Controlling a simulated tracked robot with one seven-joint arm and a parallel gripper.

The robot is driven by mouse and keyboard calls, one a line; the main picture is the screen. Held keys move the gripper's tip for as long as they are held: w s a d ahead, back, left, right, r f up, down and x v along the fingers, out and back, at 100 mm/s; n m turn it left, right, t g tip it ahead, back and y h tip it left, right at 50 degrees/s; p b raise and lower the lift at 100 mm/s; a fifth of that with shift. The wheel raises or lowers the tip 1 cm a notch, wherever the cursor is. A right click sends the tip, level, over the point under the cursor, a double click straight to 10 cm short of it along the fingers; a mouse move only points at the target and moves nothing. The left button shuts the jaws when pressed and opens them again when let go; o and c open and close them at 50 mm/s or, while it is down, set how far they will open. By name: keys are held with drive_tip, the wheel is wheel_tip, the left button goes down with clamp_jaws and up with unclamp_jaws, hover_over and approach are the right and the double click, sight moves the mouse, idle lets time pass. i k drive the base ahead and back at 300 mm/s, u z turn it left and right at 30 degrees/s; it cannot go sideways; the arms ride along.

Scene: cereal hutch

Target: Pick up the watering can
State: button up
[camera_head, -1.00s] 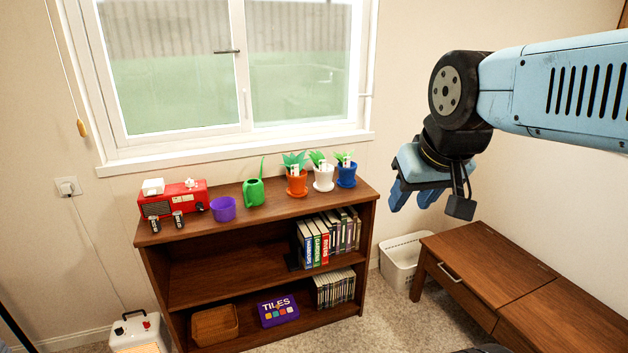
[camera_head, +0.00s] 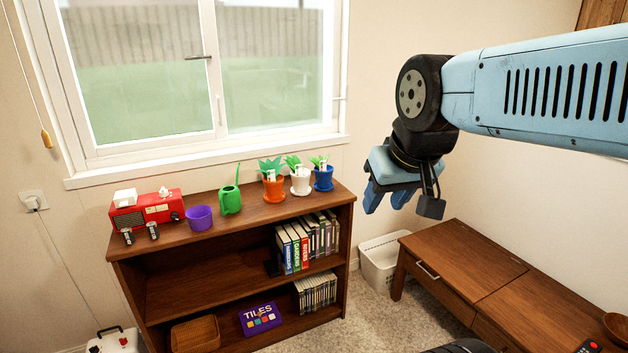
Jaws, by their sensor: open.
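The green watering can (camera_head: 230,200) stands upright on top of the brown bookcase (camera_head: 225,222). Its thin spout points up. It sits between a purple pot (camera_head: 199,217) on its left and an orange pot with a plant (camera_head: 273,187) on its right. My gripper (camera_head: 388,205) hangs in the air to the right of the bookcase, pointing down. Its two blue fingers are apart and hold nothing. It is well apart from the watering can.
A red radio (camera_head: 150,208) stands at the bookcase top's left end. A white potted plant (camera_head: 300,182) and a blue one (camera_head: 323,178) stand at the right. A window (camera_head: 190,75) is behind. A white bin (camera_head: 380,262) and wooden desk (camera_head: 470,275) stand at right.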

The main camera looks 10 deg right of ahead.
sight(230, 198)
drive_tip(key=k, duration=1.3)
drive_tip(key=u, duration=0.25)
drive_tip(key=i, duration=0.65)
drive_tip(key=u, duration=0.55)
drive_tip(key=i, duration=1.1)
drive_tip(key=z, duration=0.35)
drive_tip(key=i, duration=0.95)
drive_tip(key=z, duration=0.8)
drive_tip(key=i, duration=0.35)
drive_tip(key=z, duration=0.25)
drive_tip(key=k, duration=0.45)
